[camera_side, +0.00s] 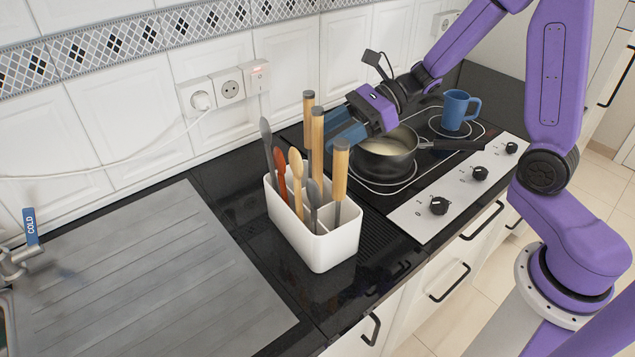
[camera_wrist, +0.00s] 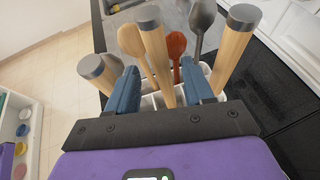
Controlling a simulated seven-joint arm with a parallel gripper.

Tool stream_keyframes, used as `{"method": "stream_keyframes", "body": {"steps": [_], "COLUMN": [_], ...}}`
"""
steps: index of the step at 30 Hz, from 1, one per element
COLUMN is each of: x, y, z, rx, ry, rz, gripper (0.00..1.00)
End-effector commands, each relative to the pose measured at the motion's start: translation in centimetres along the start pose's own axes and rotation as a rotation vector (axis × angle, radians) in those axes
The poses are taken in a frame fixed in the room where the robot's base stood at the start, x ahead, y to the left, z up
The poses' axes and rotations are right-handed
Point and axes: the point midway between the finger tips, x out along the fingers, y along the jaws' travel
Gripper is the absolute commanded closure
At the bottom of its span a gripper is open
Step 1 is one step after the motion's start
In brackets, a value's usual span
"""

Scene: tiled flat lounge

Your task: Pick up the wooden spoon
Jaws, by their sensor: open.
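The wooden spoon (camera_side: 296,172) stands bowl up in the white utensil holder (camera_side: 330,252) on the counter. In the wrist view its pale bowl (camera_wrist: 131,40) shows beyond a wood-handled utensil (camera_wrist: 154,45), which partly hides its stem. My gripper (camera_side: 338,130) is open and empty, to the right of the spoon and behind the holder's handles in the side view. In the wrist view the blue fingers (camera_wrist: 160,82) straddle the line of the nearest wooden handle. I cannot tell whether they touch it.
Orange (camera_side: 281,174) and grey (camera_side: 266,145) spoons stand close to the wooden spoon. More tall wooden handles (camera_side: 341,165) crowd the holder. A pot (camera_side: 385,165) sits on the hob near my gripper, with a blue mug (camera_side: 455,110) farther right. The metal drainboard (camera_side: 150,270) is clear.

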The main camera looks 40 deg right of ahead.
Motion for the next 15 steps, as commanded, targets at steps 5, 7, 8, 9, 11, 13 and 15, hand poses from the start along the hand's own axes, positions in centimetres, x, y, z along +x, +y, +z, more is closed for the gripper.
{"method": "stream_keyframes", "body": {"steps": [5,7,8,9,11,13,15], "x": [2.0,3.0,3.5,3.9,4.5,5.0,5.2], "y": [0.0,-0.1,-0.1,-0.1,-0.1,-0.1,-0.1], "z": [0.0,0.0,0.0,0.0,0.0,0.0,0.0], "rx": [0.0,0.0,-0.001,-0.001,0.0,-0.001,-0.002], "ry": [0.002,0.001,0.002,0.001,0.002,0.0,0.0], "rz": [0.004,0.005,0.005,0.003,0.003,0.002,0.001], "gripper": [0.48,0.48,0.48,0.48,0.48,0.48,0.48]}}
